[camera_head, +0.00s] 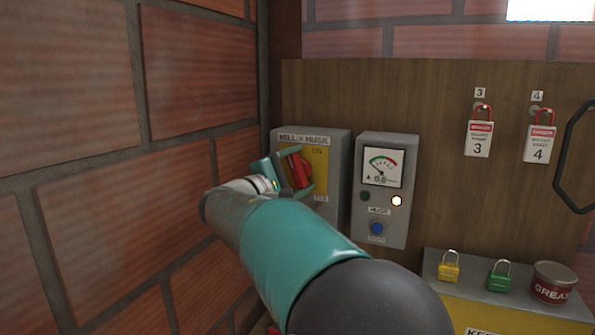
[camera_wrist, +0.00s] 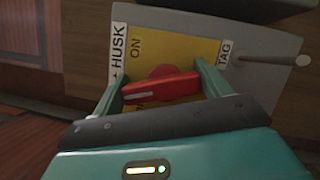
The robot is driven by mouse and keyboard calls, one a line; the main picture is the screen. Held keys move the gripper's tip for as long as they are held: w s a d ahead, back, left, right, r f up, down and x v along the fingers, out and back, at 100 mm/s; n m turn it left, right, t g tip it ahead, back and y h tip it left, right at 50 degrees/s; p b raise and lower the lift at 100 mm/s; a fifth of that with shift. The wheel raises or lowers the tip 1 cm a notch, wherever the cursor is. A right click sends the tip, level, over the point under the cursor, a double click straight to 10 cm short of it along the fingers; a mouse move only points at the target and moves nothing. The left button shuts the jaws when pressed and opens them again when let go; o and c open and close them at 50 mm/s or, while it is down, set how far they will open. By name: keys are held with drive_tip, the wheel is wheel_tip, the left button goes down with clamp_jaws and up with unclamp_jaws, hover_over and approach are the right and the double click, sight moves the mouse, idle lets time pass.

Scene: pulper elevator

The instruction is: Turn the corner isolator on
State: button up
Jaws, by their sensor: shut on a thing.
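The corner isolator (camera_head: 339,147) is a grey box on the wooden board, close to the brick corner. It has a yellow plate (camera_wrist: 190,50) with ON lettering and a red rotary handle (camera_head: 301,170). The handle (camera_wrist: 162,87) also shows in the wrist view, lying across the gap between my fingers. My gripper (camera_head: 290,169) reaches the isolator's front, and its two green fingers (camera_wrist: 161,84) are shut on the red handle. In the wrist view the ON word is toward the upper left of the plate. The lettering below the handle is mostly hidden by my gripper.
A grey meter box (camera_head: 386,190) with a dial, a lit lamp and a blue button stands right of the isolator. Red padlocks with tags (camera_head: 479,138) hang farther right. Yellow (camera_head: 448,267) and green (camera_head: 498,276) padlocks and a grease tin (camera_head: 553,283) sit below. The brick wall (camera_head: 190,80) is close on the left.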

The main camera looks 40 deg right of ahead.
drive_tip(key=shift+s+m+y, duration=0.1)
drive_tip(key=shift+m+y, duration=0.7)
drive_tip(key=shift+m, duration=1.3)
drive_tip(key=shift+f, duration=0.1)
drive_tip(key=o, duration=1)
drive_tip(key=a, duration=0.5)
drive_tip(key=s+a, duration=0.1)
drive_tip(key=a, duration=0.1)
drive_tip(key=shift+a, duration=0.15)
